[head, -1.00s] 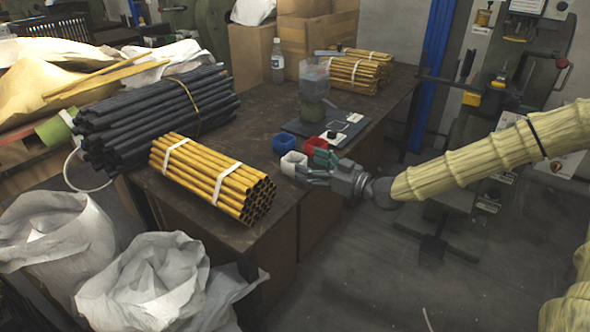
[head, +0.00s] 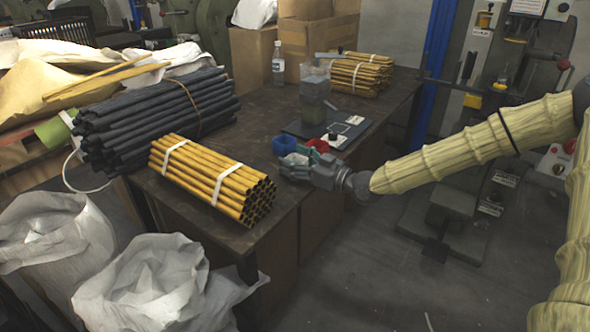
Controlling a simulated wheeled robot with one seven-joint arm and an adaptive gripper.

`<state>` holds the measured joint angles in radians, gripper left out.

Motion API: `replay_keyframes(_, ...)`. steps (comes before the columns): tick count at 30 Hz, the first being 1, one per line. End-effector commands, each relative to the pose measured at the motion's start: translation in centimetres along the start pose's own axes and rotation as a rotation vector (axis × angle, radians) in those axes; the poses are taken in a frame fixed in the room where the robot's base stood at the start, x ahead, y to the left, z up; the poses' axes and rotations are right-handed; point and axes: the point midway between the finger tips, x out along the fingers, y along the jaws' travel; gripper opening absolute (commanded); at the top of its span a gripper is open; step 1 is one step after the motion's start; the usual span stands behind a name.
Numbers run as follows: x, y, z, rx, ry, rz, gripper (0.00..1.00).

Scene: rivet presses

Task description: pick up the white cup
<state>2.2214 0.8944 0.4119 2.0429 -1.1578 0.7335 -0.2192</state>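The white cup (head: 295,159) stands near the right edge of the dark table in the head view, mostly hidden by my gripper. My gripper (head: 293,167) reaches in from the right, low over the table edge, with its fingers at the cup. The fingers overlap the cup in the picture. I cannot tell whether they touch it or how far apart they are.
A blue cup (head: 285,145) stands just behind the white cup, and a red cup (head: 318,146) is close behind my gripper. A bundle of yellow tubes (head: 205,178) lies to the left. A dark board (head: 350,128) with a clear container (head: 315,88) is farther back.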

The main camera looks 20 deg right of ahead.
Motion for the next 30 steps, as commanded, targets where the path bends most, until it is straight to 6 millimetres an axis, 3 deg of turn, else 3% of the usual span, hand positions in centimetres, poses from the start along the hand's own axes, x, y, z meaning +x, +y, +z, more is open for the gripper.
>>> replay_keyframes(1,0.0,0.0,0.0,0.000,0.000,0.000,0.51)
replay_keyframes(4,0.0,0.0,0.0,0.000,0.000,0.000,0.33)
replay_keyframes(16,0.0,0.0,-0.5,-0.001,0.001,0.000,0.33)
replay_keyframes(25,0.0,0.0,-4.0,-0.002,0.001,0.000,0.33)
replay_keyframes(30,-2.8,-2.2,-4.2,0.003,0.002,-0.001,0.33)
